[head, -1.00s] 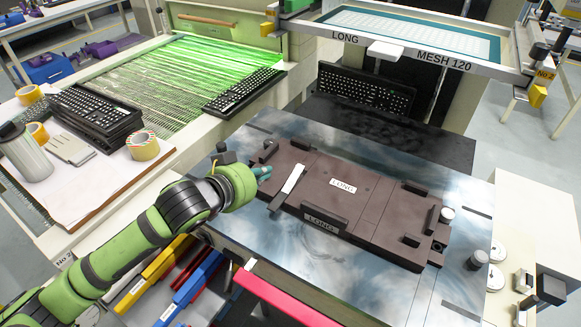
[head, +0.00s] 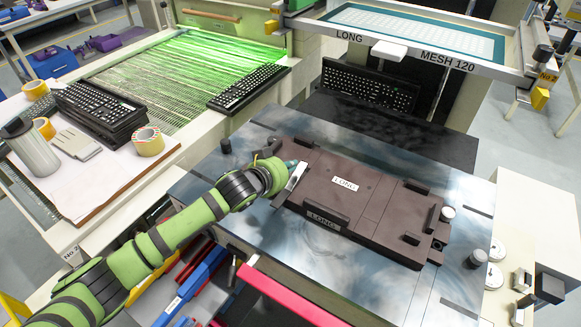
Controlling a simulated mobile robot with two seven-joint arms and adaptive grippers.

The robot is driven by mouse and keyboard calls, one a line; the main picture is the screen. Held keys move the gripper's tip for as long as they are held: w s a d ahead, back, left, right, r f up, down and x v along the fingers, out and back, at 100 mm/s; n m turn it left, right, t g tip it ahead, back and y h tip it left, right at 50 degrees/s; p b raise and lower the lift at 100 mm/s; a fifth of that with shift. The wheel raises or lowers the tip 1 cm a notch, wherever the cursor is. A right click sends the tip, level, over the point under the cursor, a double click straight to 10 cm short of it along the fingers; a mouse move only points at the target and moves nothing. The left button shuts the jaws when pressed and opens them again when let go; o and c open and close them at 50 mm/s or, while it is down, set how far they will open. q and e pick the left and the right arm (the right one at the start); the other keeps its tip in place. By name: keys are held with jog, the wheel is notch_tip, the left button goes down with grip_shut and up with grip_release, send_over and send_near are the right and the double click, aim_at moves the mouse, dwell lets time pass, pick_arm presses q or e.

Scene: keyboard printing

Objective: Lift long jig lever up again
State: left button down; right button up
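The brown long jig (head: 375,205) lies on the shiny metal table, with white LONG labels on its top and front side. Its lever, a pale flat bar (head: 297,175), is at the jig's left end and lies low, slanting across the top. My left gripper (head: 288,165) is at the lever's left side, close against it. Its teal fingertips are small and partly hidden by the green hand, so I cannot tell whether they touch the lever or how far they are apart. My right gripper is out of view.
A screen frame marked LONG MESH 120 (head: 405,52) is raised behind the jig. A black keyboard (head: 368,88) stands beneath it. Stacked keyboards (head: 100,112) and tape rolls (head: 148,141) lie on the left table. A red bar (head: 290,296) runs along the table's front.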

pick_arm(q)
jog(key=shift+w+d+f, duration=0.15)
jog(key=shift+w+f, duration=0.1)
jog(key=shift+f, duration=0.6)
